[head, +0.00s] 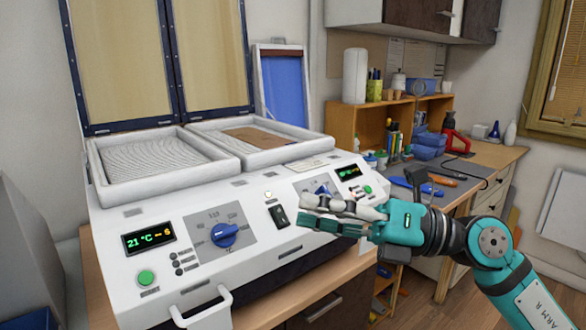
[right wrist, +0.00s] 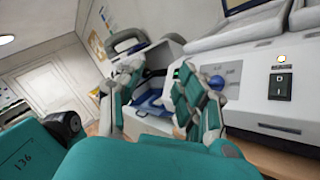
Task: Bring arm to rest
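My right arm comes in from the lower right in the head view. Its gripper (head: 304,209) points left, in front of the right half of the white forming machine's panel (head: 262,238). In the right wrist view the two fingers of this gripper (right wrist: 158,75) stand apart with nothing between them, so it is open and empty. From the head it overlaps the panel near the right knob (head: 321,190); I cannot tell the exact distance. My left arm and gripper are not in view.
The machine has two framed beds, the left (head: 150,160) bare, the right holding a brown sheet (head: 262,137). Its lids (head: 120,62) stand raised. A workbench (head: 470,170) with tools and blue bins (head: 428,147) is behind my arm. Floor (head: 440,308) shows lower right.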

